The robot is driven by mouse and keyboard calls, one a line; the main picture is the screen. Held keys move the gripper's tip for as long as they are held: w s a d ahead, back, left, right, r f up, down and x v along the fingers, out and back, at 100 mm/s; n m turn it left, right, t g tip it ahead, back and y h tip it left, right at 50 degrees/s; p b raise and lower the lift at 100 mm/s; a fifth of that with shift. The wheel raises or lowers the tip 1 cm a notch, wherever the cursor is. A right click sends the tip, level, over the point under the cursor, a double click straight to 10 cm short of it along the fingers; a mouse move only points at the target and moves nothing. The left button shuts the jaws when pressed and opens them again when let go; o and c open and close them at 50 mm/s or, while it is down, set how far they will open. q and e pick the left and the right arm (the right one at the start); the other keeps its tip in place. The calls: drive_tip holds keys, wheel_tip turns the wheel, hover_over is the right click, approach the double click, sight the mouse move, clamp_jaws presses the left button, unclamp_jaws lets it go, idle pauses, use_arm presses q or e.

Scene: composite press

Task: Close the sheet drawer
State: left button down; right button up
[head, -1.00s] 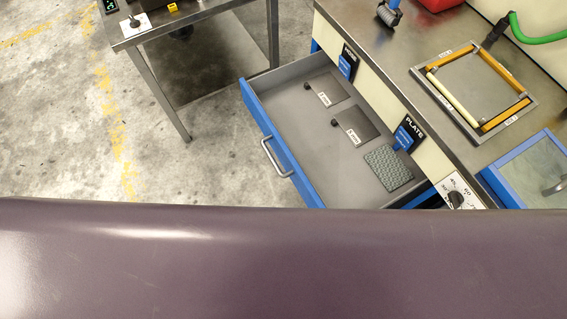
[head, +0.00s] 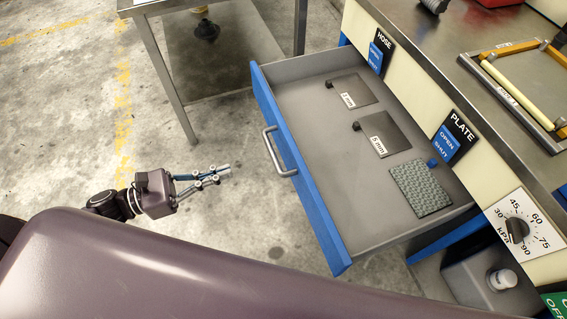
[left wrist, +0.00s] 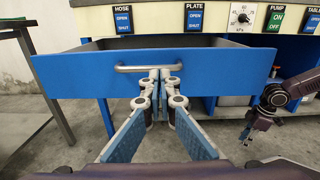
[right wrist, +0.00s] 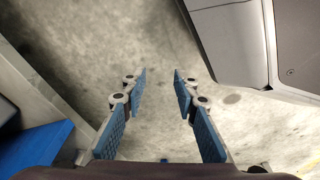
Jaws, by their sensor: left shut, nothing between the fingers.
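The sheet drawer (head: 345,225) stands pulled out from the bench. Its blue front with a grey bar handle (head: 272,152) faces left in the head view. In it lie two dark sheets, labelled 1 mm (head: 352,90) and 5 mm (head: 382,135), and a green-grey textured sheet (head: 420,188). My left gripper (head: 226,170) is shut and empty, in front of the drawer, its tips pointing at the front and apart from it. The left wrist view shows the tips (left wrist: 160,76) just below the handle (left wrist: 148,68). My right gripper (right wrist: 160,72) is open and empty over the floor.
The bench (head: 440,50) carries a framed plate. HOSE and PLATE switches (head: 452,138) and a kPa dial (head: 518,229) sit on its front. A grey container (head: 475,275) stands below. A metal table (head: 170,75) is at upper left. The floor before the drawer is clear.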

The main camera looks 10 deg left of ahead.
use_arm(q)
approach(291, 152)
drive_tip(key=x, duration=0.5)
drive_tip(key=shift+w+d+r, duration=0.1)
drive_tip(key=shift+w+d, duration=0.05)
drive_tip(key=shift+d, duration=0.05)
drive_tip(key=shift+w+d, duration=0.35)
drive_tip(key=shift+d, duration=0.35)
use_arm(e)
drive_tip(key=shift+s+d+f, duration=0.2)
drive_tip(key=shift+s+f, duration=0.3)
drive_tip(key=shift+s, duration=0.2)
use_arm(q)
drive_tip(key=shift+w, duration=0.1)
use_arm(e)
drive_tip(key=shift+w, duration=0.1)
